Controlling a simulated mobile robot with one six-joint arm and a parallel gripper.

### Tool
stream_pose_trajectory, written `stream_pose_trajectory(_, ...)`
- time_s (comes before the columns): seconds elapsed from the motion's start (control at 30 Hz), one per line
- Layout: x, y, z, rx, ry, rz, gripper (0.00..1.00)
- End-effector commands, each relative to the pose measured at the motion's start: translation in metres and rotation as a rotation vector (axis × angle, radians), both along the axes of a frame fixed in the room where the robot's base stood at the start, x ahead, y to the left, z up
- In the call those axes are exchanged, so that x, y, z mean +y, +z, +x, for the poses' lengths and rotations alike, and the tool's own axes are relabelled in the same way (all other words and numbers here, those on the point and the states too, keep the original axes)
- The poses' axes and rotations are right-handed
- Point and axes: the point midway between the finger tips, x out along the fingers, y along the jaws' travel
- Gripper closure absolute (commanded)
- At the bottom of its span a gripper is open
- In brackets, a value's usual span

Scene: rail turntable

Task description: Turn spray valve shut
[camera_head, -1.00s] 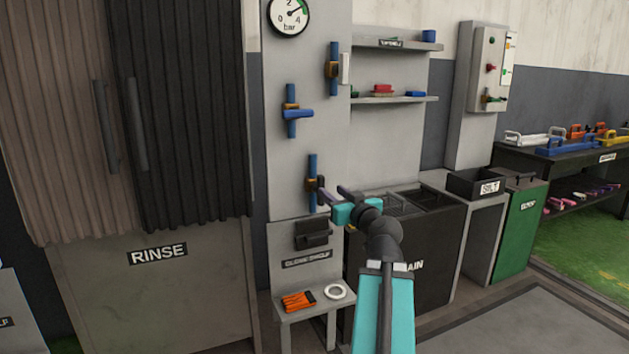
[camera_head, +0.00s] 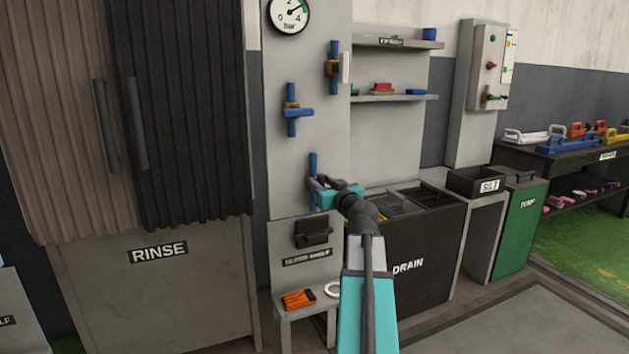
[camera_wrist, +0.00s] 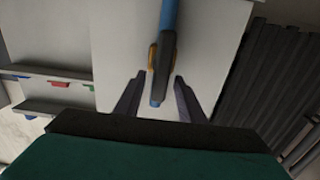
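Three valves on blue pipes are mounted on the grey panel; no label tells which is the spray valve. The upper valve (camera_head: 333,68) has its lever along the pipe. The middle valve (camera_head: 293,112) has its blue lever crosswise. The lower valve (camera_head: 313,165) is largely hidden behind my gripper (camera_head: 320,190). Gaps show between lever and fingers. The lever points along the pipe there.
A pressure gauge (camera_head: 289,14) sits at the panel's top. A small shelf (camera_head: 290,314) with an orange item and a white ring stands below. The black DRAIN tub (camera_head: 425,275) is right of my arm; the RINSE cabinet (camera_head: 150,295) is left.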

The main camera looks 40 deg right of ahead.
Motion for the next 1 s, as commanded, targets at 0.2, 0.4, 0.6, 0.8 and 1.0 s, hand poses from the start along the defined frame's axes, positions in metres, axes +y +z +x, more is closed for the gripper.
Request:
stream_pose_trajectory(0.2, -0.009, 0.0, 0.021, 0.0, 0.001, 0.0, 0.64)
stream_pose_trajectory(0.4, -0.015, 0.0, 0.035, 0.0, 0.0, 0.001, 0.64)
stream_pose_trajectory(0.6, -0.017, 0.0, 0.042, 0.0, 0.001, 0.0, 0.64)
stream_pose_trajectory(0.8, -0.017, 0.0, 0.043, 0.0, 0.001, 0.0, 0.64)
stream_pose_trajectory(1.0, -0.017, 0.0, 0.043, 0.0, 0.001, 0.0, 0.72)
